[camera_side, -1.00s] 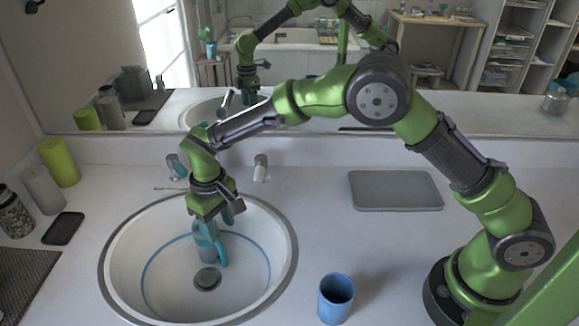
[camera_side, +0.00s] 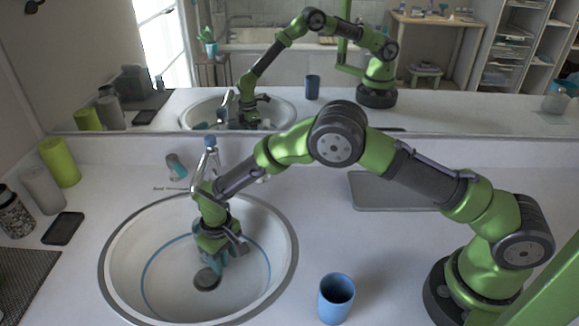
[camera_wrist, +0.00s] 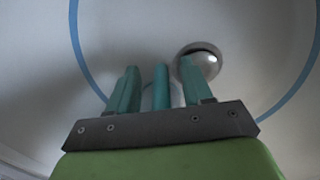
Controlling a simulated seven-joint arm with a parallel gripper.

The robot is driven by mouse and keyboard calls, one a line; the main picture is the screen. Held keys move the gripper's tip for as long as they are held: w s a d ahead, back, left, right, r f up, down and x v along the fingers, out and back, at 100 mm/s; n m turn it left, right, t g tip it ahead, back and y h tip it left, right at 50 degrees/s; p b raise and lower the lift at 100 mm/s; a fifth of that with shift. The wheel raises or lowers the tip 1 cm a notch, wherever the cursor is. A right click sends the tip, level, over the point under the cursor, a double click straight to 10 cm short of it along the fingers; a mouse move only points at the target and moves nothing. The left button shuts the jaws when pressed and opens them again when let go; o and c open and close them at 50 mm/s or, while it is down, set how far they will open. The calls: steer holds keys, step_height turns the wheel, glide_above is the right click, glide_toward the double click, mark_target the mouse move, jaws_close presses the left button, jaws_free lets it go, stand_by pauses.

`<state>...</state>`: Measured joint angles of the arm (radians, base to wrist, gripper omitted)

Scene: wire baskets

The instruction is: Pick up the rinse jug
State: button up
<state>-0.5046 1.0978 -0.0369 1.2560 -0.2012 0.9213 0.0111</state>
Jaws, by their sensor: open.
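The rinse jug appears to be the teal piece standing in the sink. In the wrist view, an upright teal bar (camera_wrist: 161,88) that looks like part of the jug shows between my two teal fingers, with a visible gap to the left finger. In the side view my gripper (camera_side: 212,260) is low in the bowl and hides nearly all of the jug. My gripper (camera_wrist: 160,80) is open, its fingers on either side of the teal bar. Whether the fingers touch the jug cannot be told.
The round white sink (camera_side: 118,262) has a metal drain (camera_wrist: 198,56) close to the fingertips. A faucet (camera_side: 210,145) stands behind my wrist. A blue cup (camera_side: 336,300) is on the counter right of the sink. A grey tray (camera_side: 375,190) lies behind. Canisters (camera_side: 58,162) stand left.

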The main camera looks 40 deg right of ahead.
jaws_close()
steer(key=shift+r, duration=0.2)
stand_by(0.4)
